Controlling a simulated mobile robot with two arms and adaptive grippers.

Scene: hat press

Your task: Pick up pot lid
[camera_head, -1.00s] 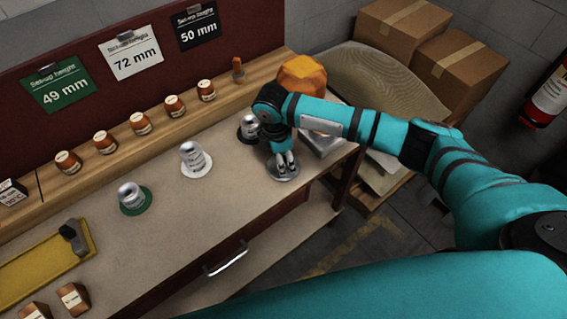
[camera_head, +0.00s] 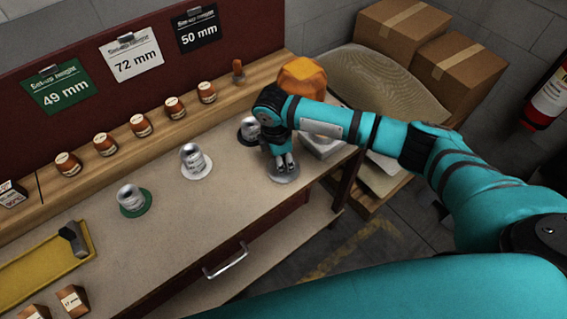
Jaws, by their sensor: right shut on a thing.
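The pot lid is a round, pale grey disc (camera_head: 289,177) at the right end of the workbench, near its front edge. My right gripper (camera_head: 285,165) points down over the lid's middle and is shut on it. The fingers hide the part of the lid that they grip. I cannot tell whether the lid rests on the bench or is slightly above it. My left gripper is not in view.
Silver cans stand on a green disc (camera_head: 134,210), a white disc (camera_head: 197,172) and a dark disc (camera_head: 243,140) to the left. A yellow tray (camera_head: 40,272) lies at far left.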

